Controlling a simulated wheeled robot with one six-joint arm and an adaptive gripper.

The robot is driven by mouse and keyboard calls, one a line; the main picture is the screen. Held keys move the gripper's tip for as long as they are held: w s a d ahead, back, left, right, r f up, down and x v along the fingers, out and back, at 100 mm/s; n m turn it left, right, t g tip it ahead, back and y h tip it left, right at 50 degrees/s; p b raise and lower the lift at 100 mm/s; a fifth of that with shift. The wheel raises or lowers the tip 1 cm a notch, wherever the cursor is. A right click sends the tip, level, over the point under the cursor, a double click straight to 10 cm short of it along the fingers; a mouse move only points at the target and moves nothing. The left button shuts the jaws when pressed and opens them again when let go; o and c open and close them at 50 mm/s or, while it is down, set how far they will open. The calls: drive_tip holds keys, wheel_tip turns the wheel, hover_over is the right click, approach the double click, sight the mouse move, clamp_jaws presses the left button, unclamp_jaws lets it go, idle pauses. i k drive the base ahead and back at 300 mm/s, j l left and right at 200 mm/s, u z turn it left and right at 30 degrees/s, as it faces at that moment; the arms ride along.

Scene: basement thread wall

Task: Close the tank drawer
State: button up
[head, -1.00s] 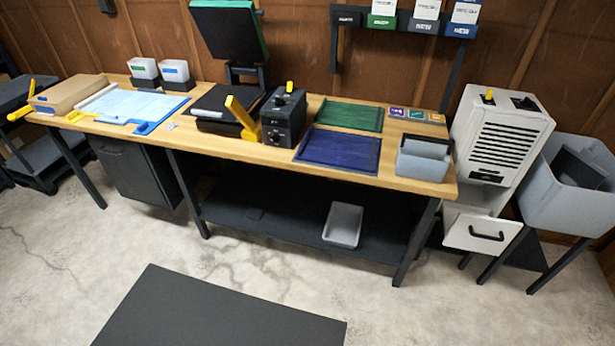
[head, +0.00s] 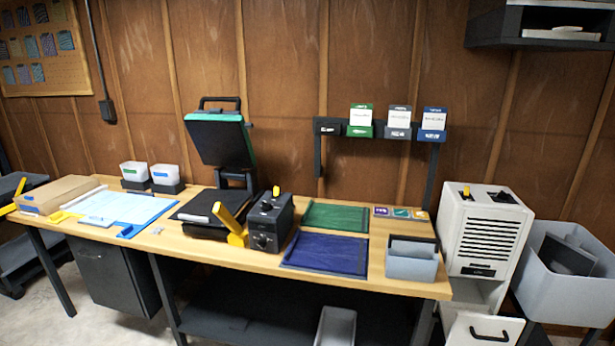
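The tank drawer (head: 484,331) is a white front with a black handle, low under the white dehumidifier-like unit (head: 486,234) at the right. It stands out from the unit's base, with an open gap visible above and behind it, so it is open. Its lower part is cut off by the bottom edge of the head view. My gripper is not in view, and nothing of my arm shows near the drawer.
A wooden workbench (head: 215,255) runs left of the unit, holding a heat press (head: 222,140), a black box (head: 270,222), mats and bins. A grey tub (head: 562,285) stands close on the right. A shelf (head: 540,25) hangs above.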

sight(463, 324)
drive_tip(key=i+l, duration=0.2)
drive_tip(key=l, duration=0.15)
drive_tip(key=i+l, duration=0.25)
drive_tip(key=l, duration=0.15)
drive_tip(key=i+l, duration=0.2)
drive_tip(key=l, duration=0.15)
drive_tip(key=i+l, duration=0.25)
drive_tip(key=l, duration=0.15)
